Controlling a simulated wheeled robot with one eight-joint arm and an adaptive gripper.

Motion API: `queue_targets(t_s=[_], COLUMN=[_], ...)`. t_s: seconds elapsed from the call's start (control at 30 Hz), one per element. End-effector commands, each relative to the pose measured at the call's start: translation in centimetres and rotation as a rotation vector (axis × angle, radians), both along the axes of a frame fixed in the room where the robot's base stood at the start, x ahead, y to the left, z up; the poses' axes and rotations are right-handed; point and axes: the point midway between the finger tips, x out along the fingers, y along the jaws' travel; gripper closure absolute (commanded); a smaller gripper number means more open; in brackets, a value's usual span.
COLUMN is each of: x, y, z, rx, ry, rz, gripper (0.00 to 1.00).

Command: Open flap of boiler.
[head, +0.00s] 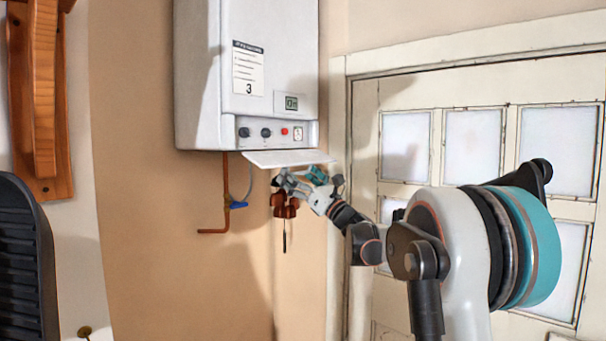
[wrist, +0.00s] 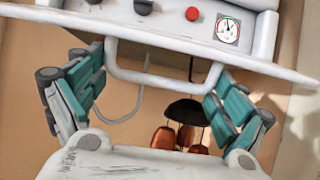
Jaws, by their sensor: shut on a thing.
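The white boiler (head: 270,60) hangs on the wall in the head view. Its flap (head: 288,158) is folded down and sticks out nearly level below the control panel (head: 275,132), whose knobs, red button and gauge are exposed. In the wrist view the flap (wrist: 180,52) spans the top, with a white U-shaped handle (wrist: 160,80) on its near edge. My gripper (head: 300,178) is just under the flap's front edge. In the wrist view its teal fingers (wrist: 162,82) stand wide apart, shut on the handle from its two sides. The exact contact is hard to see.
A copper pipe (head: 226,195) with a blue valve lever (head: 238,205) runs below the boiler. A reddish-brown hanging object (head: 284,205) is behind my gripper. A paned white window or door (head: 435,150) is at right. A wooden bracket (head: 42,100) is at far left.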

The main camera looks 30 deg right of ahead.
Motion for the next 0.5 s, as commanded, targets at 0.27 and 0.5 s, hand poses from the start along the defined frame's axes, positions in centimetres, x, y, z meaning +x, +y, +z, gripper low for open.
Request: queue_targets(t_s=[0.27,0.5], x=[1.5,2.1], y=[0.7,0.9], z=[-1.2,-1.3], rx=[0.005,0.037], ry=[-0.015,-0.101], rz=[0.003,0.004], gripper=[0.51,0.51])
